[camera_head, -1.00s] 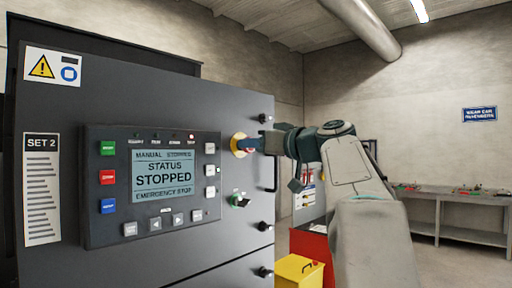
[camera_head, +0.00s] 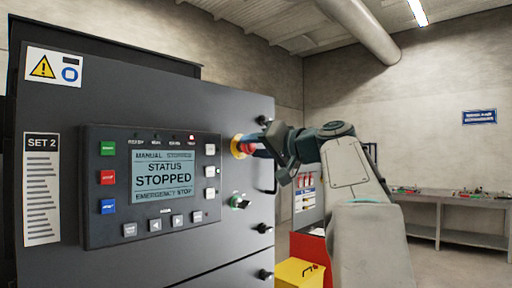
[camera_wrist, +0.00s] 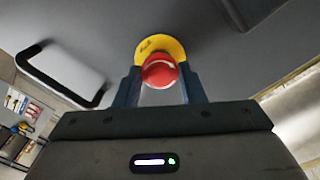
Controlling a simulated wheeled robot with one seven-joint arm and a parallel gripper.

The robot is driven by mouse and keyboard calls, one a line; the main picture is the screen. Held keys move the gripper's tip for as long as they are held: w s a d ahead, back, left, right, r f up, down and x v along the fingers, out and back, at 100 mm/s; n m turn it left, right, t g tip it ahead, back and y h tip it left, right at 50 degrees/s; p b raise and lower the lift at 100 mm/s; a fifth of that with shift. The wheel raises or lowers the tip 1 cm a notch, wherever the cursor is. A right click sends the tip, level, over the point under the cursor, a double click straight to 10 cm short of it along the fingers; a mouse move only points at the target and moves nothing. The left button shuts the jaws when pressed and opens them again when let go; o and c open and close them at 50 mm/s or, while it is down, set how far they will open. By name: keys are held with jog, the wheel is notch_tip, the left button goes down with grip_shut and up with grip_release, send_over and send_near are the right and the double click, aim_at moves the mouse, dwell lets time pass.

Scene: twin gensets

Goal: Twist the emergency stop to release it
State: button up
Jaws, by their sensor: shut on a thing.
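The emergency stop (camera_wrist: 159,70) is a red round button on a yellow base plate (camera_wrist: 152,45). In the head view the emergency stop (camera_head: 240,147) sits near the right edge of the dark SET 2 panel, right of the display. My gripper (camera_wrist: 160,80) is shut on the red button, with one blue-grey finger on each side of it. In the head view my gripper (camera_head: 248,147) reaches it from the right and partly hides it. The display (camera_head: 164,178) reads STATUS STOPPED and EMERGENCY STOP.
A dark door handle (camera_head: 271,178) stands out close to my wrist; a handle (camera_wrist: 62,76) also shows in the wrist view. A yellow box (camera_head: 299,272) stands lower right.

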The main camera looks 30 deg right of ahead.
dwell(0.4)
jog(key=o, duration=1)
jog(key=shift+s, duration=0.1)
jog(key=b+v, duration=0.3)
jog(key=v, duration=1)
jog(key=shift+s+d+b, duration=0.1)
jog(key=shift+s+b, duration=0.2)
